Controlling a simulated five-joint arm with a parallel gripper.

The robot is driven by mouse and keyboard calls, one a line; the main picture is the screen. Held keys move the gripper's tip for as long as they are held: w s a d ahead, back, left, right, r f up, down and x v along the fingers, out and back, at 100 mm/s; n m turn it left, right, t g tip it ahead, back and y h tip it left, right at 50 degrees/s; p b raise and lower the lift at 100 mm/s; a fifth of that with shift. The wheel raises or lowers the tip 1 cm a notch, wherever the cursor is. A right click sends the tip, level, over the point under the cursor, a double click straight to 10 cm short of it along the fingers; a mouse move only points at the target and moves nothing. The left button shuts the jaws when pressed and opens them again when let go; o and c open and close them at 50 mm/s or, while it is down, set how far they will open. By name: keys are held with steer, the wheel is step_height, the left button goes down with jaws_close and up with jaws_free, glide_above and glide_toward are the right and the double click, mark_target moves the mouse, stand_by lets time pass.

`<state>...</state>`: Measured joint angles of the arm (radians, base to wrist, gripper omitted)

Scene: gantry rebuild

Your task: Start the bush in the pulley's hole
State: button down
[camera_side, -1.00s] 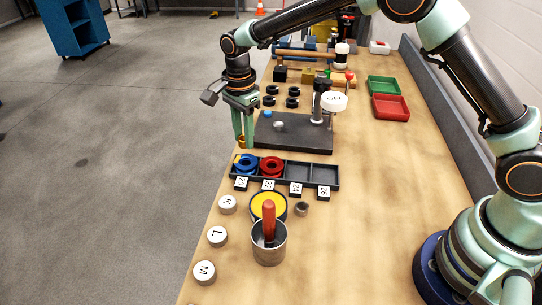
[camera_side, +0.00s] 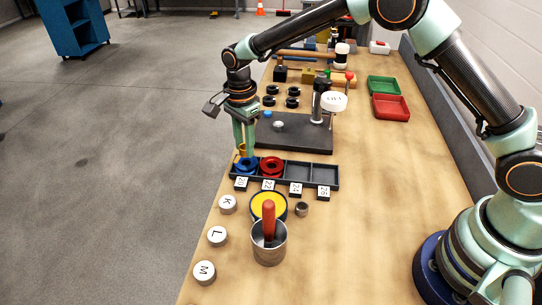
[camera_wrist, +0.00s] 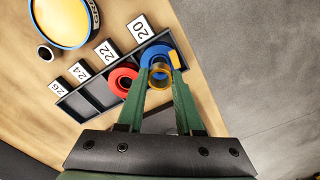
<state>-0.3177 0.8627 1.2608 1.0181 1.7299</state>
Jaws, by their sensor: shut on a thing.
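My gripper (camera_side: 242,148) points down over the left end of the black tray (camera_side: 312,175), its green fingers shut on a small brass bush (camera_wrist: 160,76). The bush is a hollow ring, roughly upright between the fingertips. The blue pulley (camera_side: 247,168) lies in the leftmost compartment, by the label 20. It also shows in the wrist view (camera_wrist: 158,50), directly beyond the bush. The bush is over or at the pulley's hole; I cannot tell whether it touches or has entered, since the fingers and bush hide the hole.
A red pulley (camera_side: 271,166) lies in the adjoining compartment, by label 22; the two right compartments look empty. A dark base plate (camera_side: 295,143) with a post stands behind the tray. A yellow-topped tin (camera_side: 262,204) and a metal cup (camera_side: 268,252) with a red handle stand in front.

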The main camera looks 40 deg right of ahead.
steer(key=shift+f, duration=0.25)
steer(key=shift+f, duration=0.35)
steer(key=shift+f, duration=0.35)
steer(key=shift+f, duration=0.3)
steer(key=shift+f, duration=0.25)
steer(key=shift+c, duration=2.4)
jaws_free()
steer(key=shift+r, duration=0.1)
